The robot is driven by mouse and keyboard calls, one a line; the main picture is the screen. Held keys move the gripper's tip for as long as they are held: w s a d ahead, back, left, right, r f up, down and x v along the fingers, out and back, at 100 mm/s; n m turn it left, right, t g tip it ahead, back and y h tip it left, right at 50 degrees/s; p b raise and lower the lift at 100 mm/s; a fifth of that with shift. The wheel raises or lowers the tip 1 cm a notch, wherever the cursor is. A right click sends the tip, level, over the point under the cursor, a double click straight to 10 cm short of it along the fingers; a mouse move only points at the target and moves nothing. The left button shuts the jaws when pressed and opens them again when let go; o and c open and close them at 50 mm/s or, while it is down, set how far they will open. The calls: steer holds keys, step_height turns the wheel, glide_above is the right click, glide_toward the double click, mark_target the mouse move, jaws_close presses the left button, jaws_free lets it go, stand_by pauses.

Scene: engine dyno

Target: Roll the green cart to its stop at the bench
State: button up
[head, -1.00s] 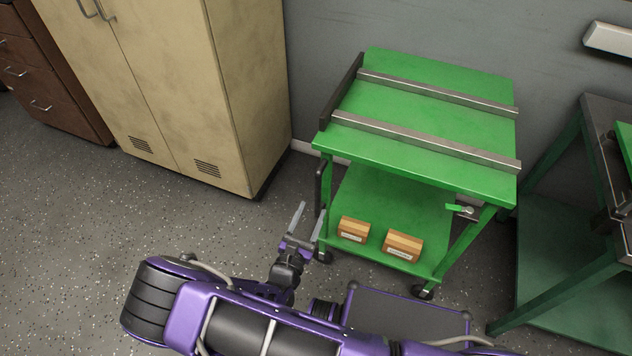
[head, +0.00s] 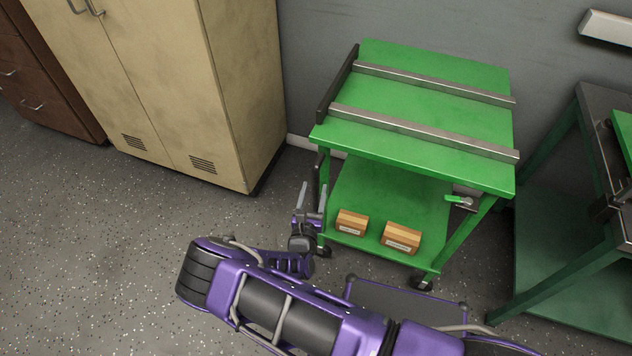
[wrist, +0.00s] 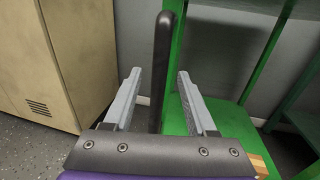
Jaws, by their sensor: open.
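The green cart (head: 425,128) stands upright near the wall, with two metal rails on its top and wheels below. A black upright handle (wrist: 162,65) on its left side shows between my fingers in the wrist view. In the head view its top end (head: 320,160) shows just above my gripper. My gripper (head: 313,187) is open at the cart's left side, its fingers apart on either side of the handle and not closed on it. The bench (head: 597,105) stands to the right, with a gap between it and the cart. The stop cannot be made out clearly.
A tan cabinet (head: 160,90) stands left of the cart. Two small boxes (head: 352,222) (head: 401,238) lie on the cart's lower shelf. A small green lever (head: 457,199) is at its right front leg. The floor (head: 100,230) at left is clear.

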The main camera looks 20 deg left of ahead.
mark_target(315, 184)
steer(key=shift+w+a, duration=0.2)
steer(key=shift+w, duration=1.7)
jaws_close()
